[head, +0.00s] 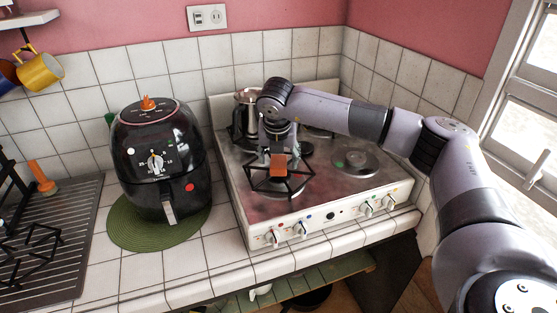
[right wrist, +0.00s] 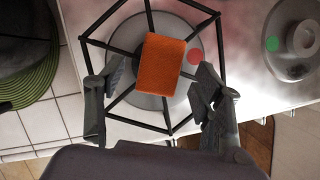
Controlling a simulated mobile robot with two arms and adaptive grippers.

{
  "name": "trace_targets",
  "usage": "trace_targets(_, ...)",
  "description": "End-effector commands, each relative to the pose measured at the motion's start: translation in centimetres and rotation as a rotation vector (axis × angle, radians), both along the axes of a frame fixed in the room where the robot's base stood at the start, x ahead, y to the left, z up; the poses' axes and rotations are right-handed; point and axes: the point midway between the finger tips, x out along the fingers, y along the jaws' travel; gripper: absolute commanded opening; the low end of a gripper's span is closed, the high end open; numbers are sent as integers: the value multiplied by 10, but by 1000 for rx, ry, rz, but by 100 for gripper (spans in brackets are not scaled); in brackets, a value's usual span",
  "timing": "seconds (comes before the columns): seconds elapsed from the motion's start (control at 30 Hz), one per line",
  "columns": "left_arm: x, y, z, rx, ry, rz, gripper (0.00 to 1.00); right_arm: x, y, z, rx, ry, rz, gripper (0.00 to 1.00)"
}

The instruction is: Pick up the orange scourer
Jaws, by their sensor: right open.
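The orange scourer (head: 278,166) lies on a black wire stand (head: 257,183) over the front left burner of the stove. In the right wrist view the scourer (right wrist: 161,72) is a flat orange block, with the stand's black bars (right wrist: 105,17) spreading around it. My right gripper (right wrist: 160,85) is open, with one finger on each side of the scourer in the picture and visible space between. In the head view the right gripper (head: 279,150) hangs just over the scourer, pointing down. I cannot tell its exact height. My left gripper is not in view.
A black air fryer (head: 155,150) stands on a green round mat (head: 125,237) left of the stove (head: 345,205). A metal pot (head: 247,100) is behind my right gripper. The right burner (head: 355,160) is bare. A drying rack (head: 75,245) is at the left.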

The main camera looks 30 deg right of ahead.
Motion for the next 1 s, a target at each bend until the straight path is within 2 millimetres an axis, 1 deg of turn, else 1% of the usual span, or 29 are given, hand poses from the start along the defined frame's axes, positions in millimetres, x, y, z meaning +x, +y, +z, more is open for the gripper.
trace_targets(0.03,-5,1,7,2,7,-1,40,2,-3,-4,-1,3,-2,62)
trace_targets(0.1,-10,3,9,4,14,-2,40,4,-4,-12,-1,2,-2,62)
trace_targets(0.2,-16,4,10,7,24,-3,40,7,-6,-18,0,0,-1,62)
trace_targets(0.43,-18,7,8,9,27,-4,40,7,-6,-20,0,-1,-1,61)
trace_targets(1.0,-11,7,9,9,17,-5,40,7,-6,-20,0,-2,-1,23)
